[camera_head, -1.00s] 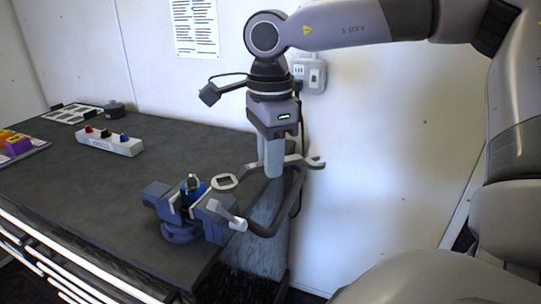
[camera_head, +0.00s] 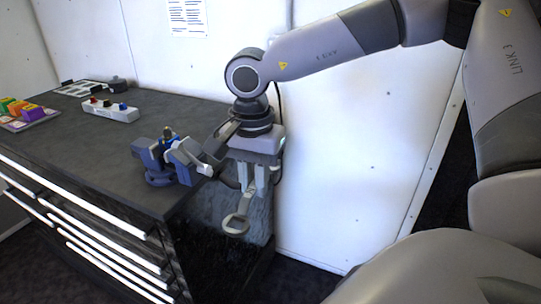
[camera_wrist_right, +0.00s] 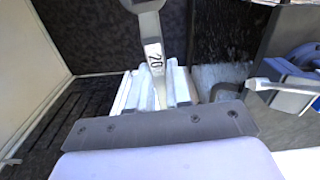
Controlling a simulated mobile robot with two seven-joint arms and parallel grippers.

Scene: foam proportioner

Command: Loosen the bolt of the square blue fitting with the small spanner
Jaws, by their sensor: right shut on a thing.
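The grey spanner (camera_head: 236,224) hangs from my right gripper (camera_head: 254,188), its ring end down and beyond the bench's right end. In the right wrist view the spanner (camera_wrist_right: 153,58) carries the mark "20" and sits between the fingers of my right gripper (camera_wrist_right: 155,80), shut on its shaft. The blue fitting (camera_head: 168,140) is clamped in the blue-grey vise (camera_head: 158,180) at the bench's near right corner, with a small yellowish bolt at its top. The spanner is apart from the fitting, lower and to its right. My left gripper is out of view.
The dark bench top (camera_head: 100,150) is clear left of the vise. A box with coloured knobs (camera_head: 110,110) and a tray of coloured blocks (camera_head: 45,119) stand farther left. The vise handle (camera_head: 205,169) sticks out right, close to my right gripper. A white wall stands behind.

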